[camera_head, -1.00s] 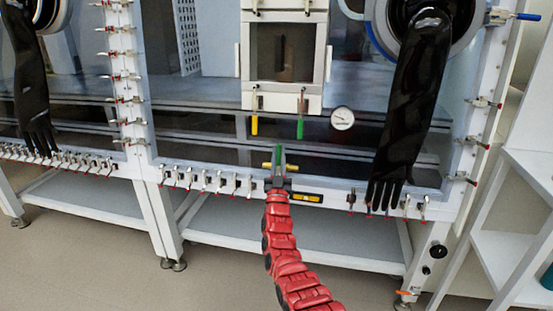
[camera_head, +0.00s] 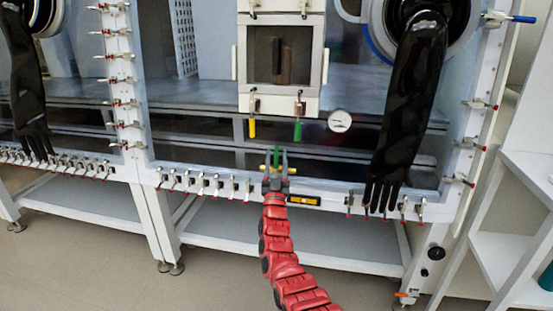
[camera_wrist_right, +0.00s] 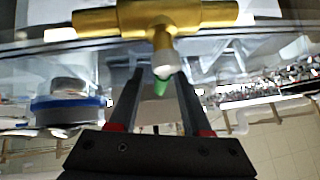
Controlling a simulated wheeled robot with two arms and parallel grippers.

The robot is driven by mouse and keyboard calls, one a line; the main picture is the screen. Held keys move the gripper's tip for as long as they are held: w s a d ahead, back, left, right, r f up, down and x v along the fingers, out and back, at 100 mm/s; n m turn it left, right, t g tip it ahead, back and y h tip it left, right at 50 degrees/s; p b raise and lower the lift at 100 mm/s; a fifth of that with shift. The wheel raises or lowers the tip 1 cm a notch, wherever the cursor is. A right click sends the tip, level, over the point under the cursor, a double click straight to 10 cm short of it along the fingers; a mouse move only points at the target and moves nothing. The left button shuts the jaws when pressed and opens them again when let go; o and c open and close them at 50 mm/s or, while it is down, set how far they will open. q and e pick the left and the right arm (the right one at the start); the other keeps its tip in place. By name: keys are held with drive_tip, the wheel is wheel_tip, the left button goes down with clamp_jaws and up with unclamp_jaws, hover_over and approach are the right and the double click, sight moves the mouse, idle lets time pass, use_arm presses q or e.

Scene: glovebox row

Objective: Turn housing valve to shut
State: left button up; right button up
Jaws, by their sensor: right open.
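The housing valve is a brass tee (camera_wrist_right: 160,20) with a green handle. It spans the top of the right wrist view, and the green handle (camera_wrist_right: 161,86) points down from it between my fingers. In the head view the brass body (camera_head: 264,169) sits low on the front of the glovebox, partly hidden by my gripper. My right gripper (camera_head: 276,158) is open, with its fingers on either side of the green handle. The wrist view shows a gap on each side of the handle. My left gripper is not in view.
A yellow-handled fitting (camera_head: 252,127) and a green-handled fitting (camera_head: 297,131) hang below the hatch. A round gauge (camera_head: 340,121) is to their right. A black glove (camera_head: 405,110) hangs at the right. Several toggle clamps (camera_head: 205,184) line the lower edge.

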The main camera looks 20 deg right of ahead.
drive_tip(key=shift+s+a+f, duration=0.15)
drive_tip(key=shift+s+f, duration=0.15)
drive_tip(key=shift+s, duration=0.05)
drive_tip(key=p+v, duration=0.3)
drive_tip(key=v, duration=1.3)
drive_tip(key=shift+s+p, duration=0.25)
drive_tip(key=shift+p, duration=0.1)
